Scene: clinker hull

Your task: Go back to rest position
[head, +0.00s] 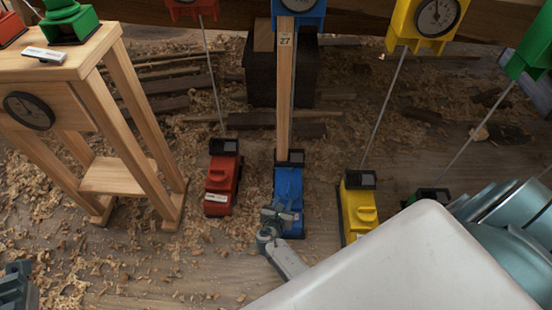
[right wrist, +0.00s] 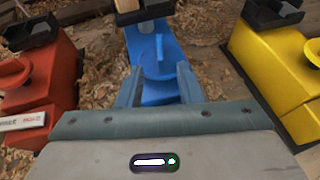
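My right gripper (head: 280,217) is at the near end of the blue unit (head: 288,186) on the floor, its arm coming in from the lower right. In the right wrist view its two fingers (right wrist: 158,92) stand apart, with part of the blue body (right wrist: 155,48) showing between and beyond them. I see no clear grip on it; whether a finger touches it is unclear. Only a grey piece of my left gripper (head: 15,285) shows at the lower left edge of the head view, and its fingers cannot be made out.
A red unit (head: 222,182) stands left of the blue one, a yellow unit (head: 357,208) right. Thin rods rise from them to hanging gauges, including a yellow gauge (head: 434,20). A wooden strip (head: 284,95) rises behind the blue unit. A wooden stand (head: 118,177) is left. Shavings cover the floor.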

